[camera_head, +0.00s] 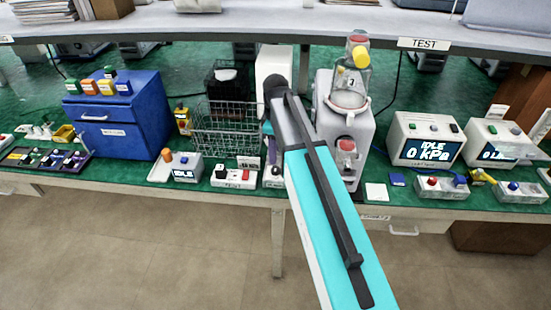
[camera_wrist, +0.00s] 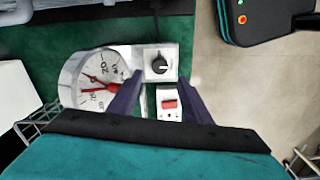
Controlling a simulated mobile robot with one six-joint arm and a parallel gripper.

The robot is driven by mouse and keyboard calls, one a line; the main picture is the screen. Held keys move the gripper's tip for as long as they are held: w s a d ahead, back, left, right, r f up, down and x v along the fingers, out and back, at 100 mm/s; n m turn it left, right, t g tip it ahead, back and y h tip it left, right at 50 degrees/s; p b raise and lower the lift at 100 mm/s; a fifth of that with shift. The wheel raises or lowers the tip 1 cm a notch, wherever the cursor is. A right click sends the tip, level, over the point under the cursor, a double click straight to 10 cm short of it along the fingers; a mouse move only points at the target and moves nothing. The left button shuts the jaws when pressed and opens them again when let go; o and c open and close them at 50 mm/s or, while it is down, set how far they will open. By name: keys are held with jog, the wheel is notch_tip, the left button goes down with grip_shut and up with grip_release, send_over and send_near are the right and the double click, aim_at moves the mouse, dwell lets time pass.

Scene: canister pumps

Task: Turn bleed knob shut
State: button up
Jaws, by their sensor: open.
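In the wrist view, a round black knob (camera_wrist: 160,66) with a pale pointer mark sits on a white unit. I see no readable label naming it the bleed knob. My gripper (camera_wrist: 160,77) is open, its two dark purple fingers on either side of the knob in the picture. Contact or height above it cannot be told. A white dial gauge (camera_wrist: 98,80) with red needles lies just left of the unit. In the head view my arm hides most of this spot. The grey pump (camera_head: 345,120) there carries a red knob (camera_head: 347,146) and a clear canister (camera_head: 350,85) with a yellow part.
A red rocker switch (camera_wrist: 169,104) sits close below the knob in the wrist view. In the head view, a wire basket (camera_head: 226,130) and blue cabinet (camera_head: 120,115) stand left of my arm. Two display boxes, one reading IDLE 0 kPa (camera_head: 426,140), stand right.

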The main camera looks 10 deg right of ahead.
jog(key=shift+r+b, duration=0.5)
jog(key=shift+r, duration=2.5)
